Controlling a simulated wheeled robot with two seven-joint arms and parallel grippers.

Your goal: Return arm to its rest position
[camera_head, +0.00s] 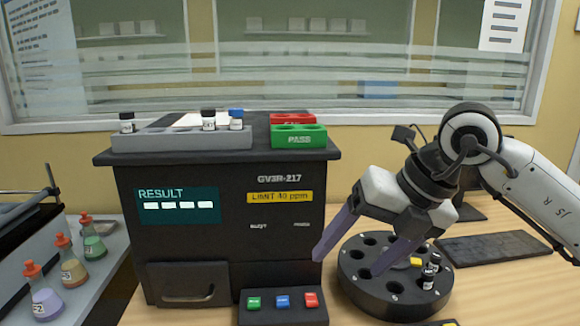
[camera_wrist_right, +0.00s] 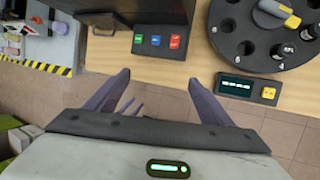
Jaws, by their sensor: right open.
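My right gripper (camera_head: 345,255) comes in from the right in the head view, its two purple-grey fingers spread and nothing between them. It hangs in front of the analyser's right side and the left part of the round black carousel. In the right wrist view the open right gripper (camera_wrist_right: 160,90) shows at the table's front edge, with floor beneath and between its fingers. The black analyser (camera_head: 235,240) has a screen (camera_head: 178,207) reading RESULT with blank marks. My left gripper is not in view.
The carousel (camera_head: 390,300) holds dark vials (camera_head: 429,275) on its right. A button box (camera_head: 283,306) sits before the analyser. A grey rack (camera_head: 180,139) with vials and a green PASS tray (camera_head: 299,136) stand on top. Several flasks (camera_head: 73,268) stand at left.

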